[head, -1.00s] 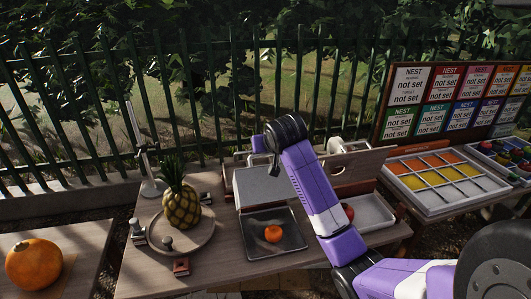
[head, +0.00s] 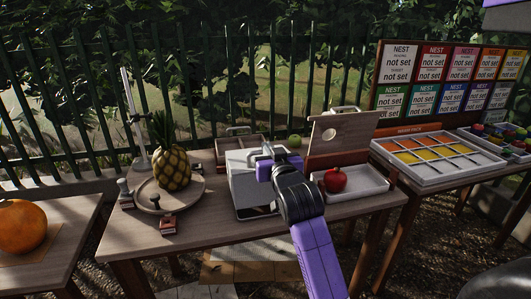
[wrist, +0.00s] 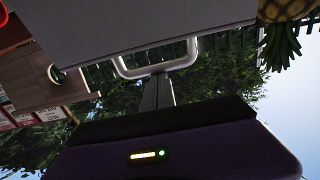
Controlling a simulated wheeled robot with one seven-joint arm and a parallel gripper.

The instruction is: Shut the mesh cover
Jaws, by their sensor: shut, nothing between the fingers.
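The mesh cover (head: 242,180) is a pale grey panel over the dark-rimmed tray (head: 256,216) in the middle of the table. In the head view it hides the tray's inside, and I cannot tell if it lies fully flat. In the wrist view, which is upside down, the cover (wrist: 150,25) fills the top. Its pale U-shaped handle (wrist: 155,72) stands out from its edge. My gripper (head: 266,155) is shut and empty at the cover's far edge. In the wrist view its fingers (wrist: 158,90) are at the handle; I cannot tell if they touch.
A pineapple (head: 174,168) on a round plate stands left. A wooden box (head: 228,148) and a green apple (head: 295,141) are behind.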

